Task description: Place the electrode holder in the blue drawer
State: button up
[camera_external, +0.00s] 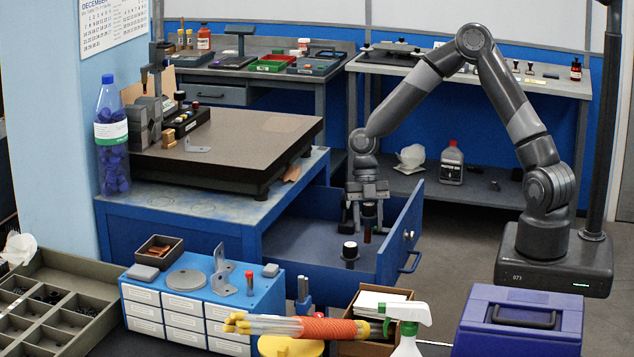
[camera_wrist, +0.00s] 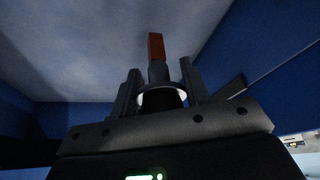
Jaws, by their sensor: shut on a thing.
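The blue drawer (camera_external: 398,240) is pulled open from the blue bench, with its grey floor (camera_external: 305,232) in view. My gripper (camera_external: 368,222) points down inside the drawer's outline, near its front panel. It is shut on the electrode holder (camera_external: 367,236), a dark piece with a reddish-brown tip that hangs downward. In the wrist view the holder (camera_wrist: 158,70) shows between the two fingers (camera_wrist: 160,78), with a white ring and the brown tip pointing away. Whether the tip touches the drawer floor cannot be told. A black capped piece (camera_external: 350,251) stands in the drawer beside it.
The drawer's blue side walls show close around my gripper in the wrist view (camera_wrist: 265,40). A dark surface plate (camera_external: 230,135) lies on the bench behind left. A small blue drawer cabinet (camera_external: 190,300), a cardboard box (camera_external: 365,300) and a purple case (camera_external: 520,320) stand in front.

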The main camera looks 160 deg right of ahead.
aim_at(366, 233)
jog(key=shift+f, duration=1.95)
jog(key=shift+f, duration=0.1)
jog(key=o, duration=1.1)
jog(key=shift+o, duration=0.2)
jog(key=v, duration=1.2)
